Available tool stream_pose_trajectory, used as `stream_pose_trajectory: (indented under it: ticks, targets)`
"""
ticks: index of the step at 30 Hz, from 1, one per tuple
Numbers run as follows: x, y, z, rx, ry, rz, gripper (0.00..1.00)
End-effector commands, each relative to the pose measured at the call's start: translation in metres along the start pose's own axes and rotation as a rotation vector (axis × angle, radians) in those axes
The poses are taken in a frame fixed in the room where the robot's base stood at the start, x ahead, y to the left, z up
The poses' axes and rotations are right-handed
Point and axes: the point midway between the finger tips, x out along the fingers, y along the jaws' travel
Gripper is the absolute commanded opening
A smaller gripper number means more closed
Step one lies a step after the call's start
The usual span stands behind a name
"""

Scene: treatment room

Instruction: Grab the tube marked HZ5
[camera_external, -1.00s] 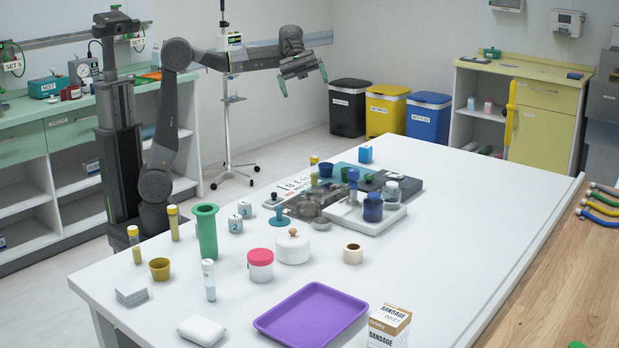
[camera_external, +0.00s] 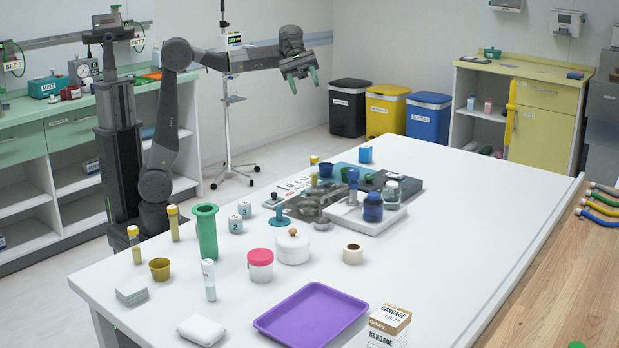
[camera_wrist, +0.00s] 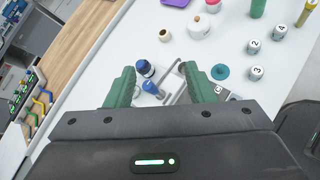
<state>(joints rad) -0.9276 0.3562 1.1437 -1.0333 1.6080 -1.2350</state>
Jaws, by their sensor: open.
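No label reading HZ5 is legible. Several tubes stand upright on the white table: a tall yellow-capped one (camera_external: 174,224), another yellow-capped one (camera_external: 134,245) near the left edge, and a white-capped one (camera_external: 209,281) nearer the front. A smaller yellow-topped tube (camera_external: 314,171) stands among the items at the back. My gripper (camera_external: 304,82) is open and empty, high above the table's far side, with its fingers pointing down. In the wrist view its green fingers (camera_wrist: 160,84) are spread above the grey tray items, and a yellow tube (camera_wrist: 306,13) shows at the top right corner.
A green cylinder (camera_external: 206,232), a mustard cup (camera_external: 160,269), a red-lidded jar (camera_external: 260,266) and a white lidded pot (camera_external: 293,247) stand around the tubes. A purple tray (camera_external: 311,315) and a bandage box (camera_external: 389,327) are in front. The table's right side is clear.

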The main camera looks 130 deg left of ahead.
Motion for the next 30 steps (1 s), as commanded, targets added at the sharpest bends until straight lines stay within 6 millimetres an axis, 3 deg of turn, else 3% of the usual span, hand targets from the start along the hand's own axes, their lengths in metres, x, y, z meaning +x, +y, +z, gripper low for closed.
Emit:
stream_pose_trajectory:
  ticks: [5, 11, 15, 21, 30]
  targets:
    - [0.025, -0.006, 0.011, 0.051, 0.022, -0.041, 0.49]
    - [0.106, -0.038, 0.040, 0.253, 0.100, -0.174, 0.49]
    - [0.161, -0.076, 0.060, 0.446, 0.154, -0.282, 0.49]
    - [0.224, -0.142, 0.088, 0.758, 0.207, -0.434, 0.49]
    - [0.283, -0.257, 0.125, 1.307, 0.217, -0.647, 0.49]
